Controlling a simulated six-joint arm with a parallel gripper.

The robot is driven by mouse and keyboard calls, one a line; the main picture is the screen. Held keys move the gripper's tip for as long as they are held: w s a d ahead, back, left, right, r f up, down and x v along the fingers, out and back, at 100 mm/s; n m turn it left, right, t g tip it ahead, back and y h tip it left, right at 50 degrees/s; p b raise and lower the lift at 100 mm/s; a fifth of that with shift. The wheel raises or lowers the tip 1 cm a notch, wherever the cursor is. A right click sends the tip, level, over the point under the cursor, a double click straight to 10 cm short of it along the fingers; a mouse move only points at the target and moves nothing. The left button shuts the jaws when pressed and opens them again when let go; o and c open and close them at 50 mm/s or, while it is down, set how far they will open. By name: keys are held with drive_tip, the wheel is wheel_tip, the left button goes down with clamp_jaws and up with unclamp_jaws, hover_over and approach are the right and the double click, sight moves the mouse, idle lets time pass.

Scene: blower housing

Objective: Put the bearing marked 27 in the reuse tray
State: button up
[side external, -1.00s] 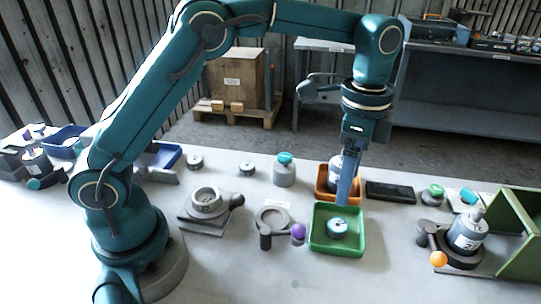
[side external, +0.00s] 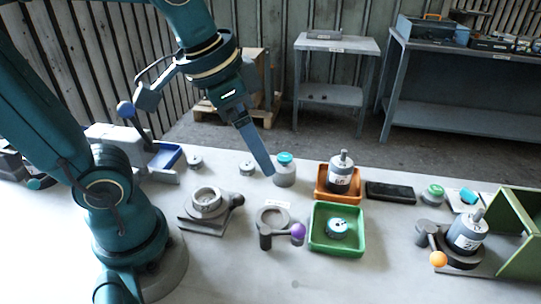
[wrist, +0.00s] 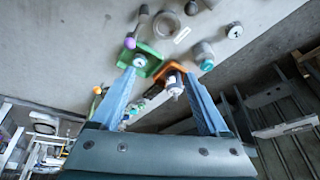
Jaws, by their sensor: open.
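My gripper (side external: 268,172) hangs tilted above the back of the bench. In the wrist view its two fingers (wrist: 160,78) are spread apart with nothing between them that they touch. A round bearing-like part (side external: 340,228) with a teal top lies in the green tray (side external: 318,247); it also shows in the wrist view (wrist: 139,60). Small round grey parts stand at the back left (side external: 195,161) and back centre (side external: 247,168). No reuse label is readable on the trays.
An orange tray (side external: 322,194) holds a grey motor (side external: 341,172). A teal-capped canister (side external: 284,172) stands close to my fingertips. A clamp with a purple knob (side external: 298,231), a grey housing (side external: 206,201) and a dark slab (side external: 390,192) are nearby. The front of the bench is clear.

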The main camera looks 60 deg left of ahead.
drive_tip(key=s+f+n, duration=0.2)
drive_tip(key=s+a+t, duration=0.1)
drive_tip(key=s, duration=0.1)
drive_tip(key=shift+a+f+n, duration=0.1)
drive_tip(key=shift+f+n, duration=0.3)
idle(0.9)
